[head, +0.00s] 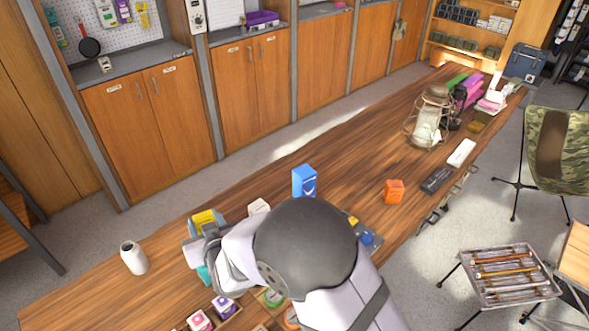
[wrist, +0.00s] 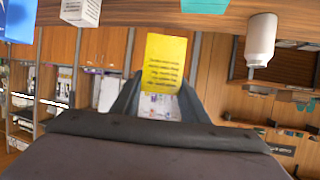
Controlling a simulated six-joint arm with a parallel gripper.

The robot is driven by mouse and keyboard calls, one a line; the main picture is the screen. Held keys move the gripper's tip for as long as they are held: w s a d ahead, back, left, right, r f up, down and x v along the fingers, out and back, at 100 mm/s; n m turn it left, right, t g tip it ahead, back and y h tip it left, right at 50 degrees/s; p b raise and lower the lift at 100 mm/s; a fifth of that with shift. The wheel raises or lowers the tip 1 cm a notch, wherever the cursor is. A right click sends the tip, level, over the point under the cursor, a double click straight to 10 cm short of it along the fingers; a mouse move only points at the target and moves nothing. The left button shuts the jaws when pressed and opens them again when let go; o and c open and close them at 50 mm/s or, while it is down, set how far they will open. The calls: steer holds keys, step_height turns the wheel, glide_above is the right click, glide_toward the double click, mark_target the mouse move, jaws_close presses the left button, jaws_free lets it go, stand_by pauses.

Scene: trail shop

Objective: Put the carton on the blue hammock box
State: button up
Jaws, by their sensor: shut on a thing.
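The carton (wrist: 165,62), with a yellow face and lines of dark print, sits between the fingers of my gripper (wrist: 158,98) in the wrist view. My gripper is shut on it. In the head view the yellow carton (head: 204,217) shows at my gripper (head: 207,232), over the left half of the table, partly hidden by the gripper. The blue box (head: 304,182) stands upright on the table to the right, apart from the carton, with a white mark on its face. Its blue side also shows at the upper left of the wrist view (wrist: 18,22).
A white box (head: 258,206) stands between my gripper and the blue box. A white bottle (head: 133,258) stands left, a teal item (head: 205,274) near the gripper. An orange box (head: 394,191) and a lantern (head: 428,118) are farther right. My arm hides part of the table.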

steer(key=w+d+r+m+t+h+p, duration=0.2)
steer(key=w+d+m+h, duration=0.15)
steer(key=w+d, duration=0.9)
step_height(320, 180, up, 10)
steer(key=n+g+y+p, duration=0.1)
steer(key=n+y+p, duration=0.1)
steer(key=y, duration=0.1)
glide_above(305, 172)
steer(key=shift+f+h, duration=0.2)
steer(key=shift+h, duration=0.05)
steer(key=shift+f+h, duration=0.1)
steer(key=shift+h, duration=0.2)
steer(key=shift+f+p, duration=0.9)
steer(key=shift+f, duration=4.05)
